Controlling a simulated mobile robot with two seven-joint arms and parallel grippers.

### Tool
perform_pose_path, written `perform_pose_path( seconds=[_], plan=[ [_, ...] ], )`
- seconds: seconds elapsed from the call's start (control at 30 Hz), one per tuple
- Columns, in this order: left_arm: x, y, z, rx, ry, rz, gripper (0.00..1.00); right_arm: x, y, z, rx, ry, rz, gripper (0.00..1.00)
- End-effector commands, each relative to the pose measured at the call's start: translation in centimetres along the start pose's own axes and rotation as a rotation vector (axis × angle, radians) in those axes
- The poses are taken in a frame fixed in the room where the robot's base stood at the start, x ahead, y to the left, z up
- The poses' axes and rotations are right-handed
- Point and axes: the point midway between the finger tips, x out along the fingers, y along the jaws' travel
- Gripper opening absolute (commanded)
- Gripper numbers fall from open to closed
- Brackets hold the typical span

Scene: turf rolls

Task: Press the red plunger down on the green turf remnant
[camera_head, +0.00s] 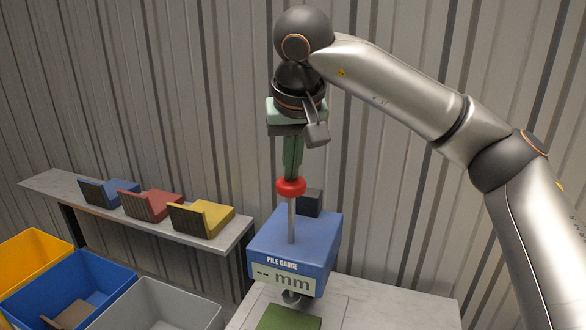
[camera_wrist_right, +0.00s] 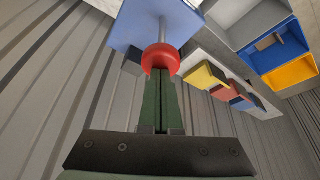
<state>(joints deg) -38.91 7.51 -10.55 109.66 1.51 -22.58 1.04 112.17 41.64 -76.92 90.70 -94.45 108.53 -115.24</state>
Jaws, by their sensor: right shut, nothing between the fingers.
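The red plunger (camera_head: 291,187) is a round knob on a metal rod that rises from the blue pile gauge (camera_head: 290,243). The gauge's display reads "-- mm". The green turf remnant (camera_head: 288,318) lies flat below the gauge's round foot (camera_head: 292,298), with a small gap showing between them. My right gripper (camera_head: 292,172) is shut and empty, pointing down with its tips at the top of the red knob. In the right wrist view the green fingers (camera_wrist_right: 162,75) are together and meet the knob (camera_wrist_right: 161,59); I cannot tell whether they touch it. My left gripper is not in view.
A grey shelf (camera_head: 225,241) at left carries blue (camera_head: 120,188), red (camera_head: 165,203) and yellow (camera_head: 218,216) stepped blocks. Yellow (camera_head: 30,262), blue (camera_head: 105,268) and grey (camera_head: 160,300) bins stand in front. A corrugated wall is close behind the gauge.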

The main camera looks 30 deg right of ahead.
Motion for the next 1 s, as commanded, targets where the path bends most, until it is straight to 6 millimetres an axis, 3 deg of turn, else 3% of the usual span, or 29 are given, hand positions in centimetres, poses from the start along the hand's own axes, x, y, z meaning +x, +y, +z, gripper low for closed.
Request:
perform_pose_path(
  seconds=[1.0],
  plan=[
    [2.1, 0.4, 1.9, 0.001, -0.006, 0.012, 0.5, 5.0, 0.0, 2.1, -0.001, -0.003, 0.001, 0.0]
  ],
)
